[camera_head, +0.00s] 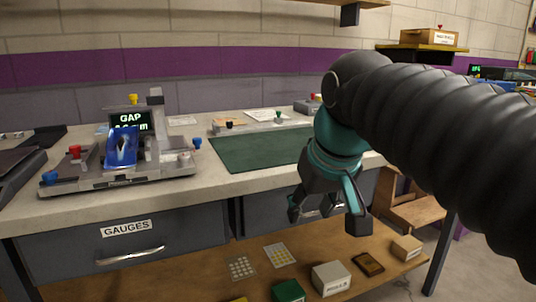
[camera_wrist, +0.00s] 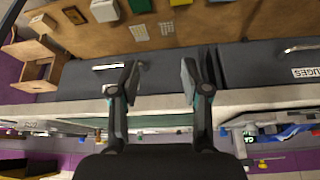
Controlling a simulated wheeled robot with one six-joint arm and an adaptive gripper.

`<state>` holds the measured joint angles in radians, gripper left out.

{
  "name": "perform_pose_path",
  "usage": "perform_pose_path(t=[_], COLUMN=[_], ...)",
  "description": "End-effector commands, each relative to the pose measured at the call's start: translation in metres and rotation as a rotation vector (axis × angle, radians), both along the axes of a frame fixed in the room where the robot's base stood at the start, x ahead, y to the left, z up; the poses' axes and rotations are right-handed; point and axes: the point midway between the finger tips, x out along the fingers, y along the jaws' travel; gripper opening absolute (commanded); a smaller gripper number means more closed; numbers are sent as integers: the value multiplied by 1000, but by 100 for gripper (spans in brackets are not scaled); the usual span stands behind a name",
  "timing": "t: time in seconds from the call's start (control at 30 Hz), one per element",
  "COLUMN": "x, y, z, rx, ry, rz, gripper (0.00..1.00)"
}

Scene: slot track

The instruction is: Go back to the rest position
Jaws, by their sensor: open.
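My gripper (camera_head: 328,208) hangs in front of the bench edge, over the front of the drawers, with its fingers pointing down. In the wrist view my gripper (camera_wrist: 158,78) shows two fingers spread wide apart with nothing between them. My black ribbed arm crosses the right side of the head view and hides part of the bench behind it. The bench top (camera_head: 50,211) is pale, and a green mat (camera_head: 255,150) lies on it behind my gripper.
A gauge fixture (camera_head: 120,176) with a lit GAP display (camera_head: 130,120) and a blue part (camera_head: 122,147) stands on the left. Below are the GAUGES drawer (camera_head: 125,240) and a wooden shelf (camera_head: 215,277) with several boxes. A wooden crate (camera_head: 410,205) stands at right.

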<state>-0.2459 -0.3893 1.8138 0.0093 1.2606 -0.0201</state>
Motion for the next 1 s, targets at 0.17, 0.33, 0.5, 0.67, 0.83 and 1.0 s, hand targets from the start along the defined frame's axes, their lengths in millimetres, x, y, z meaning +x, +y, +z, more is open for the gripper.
perform_pose_path(t=[0.17,0.33,0.5,0.67,0.83,1.0], x=[-38,-73,-97,-105,-105,-105], y=[-41,-69,-82,-88,-88,-88], z=[-67,-131,-173,-188,-188,-188], rx=[2,4,4,5,4,4], ry=[-13,-25,-33,-36,-35,-35], rz=[-108,-196,-250,-267,-267,-267], gripper=[47,47,47,47,47,47])
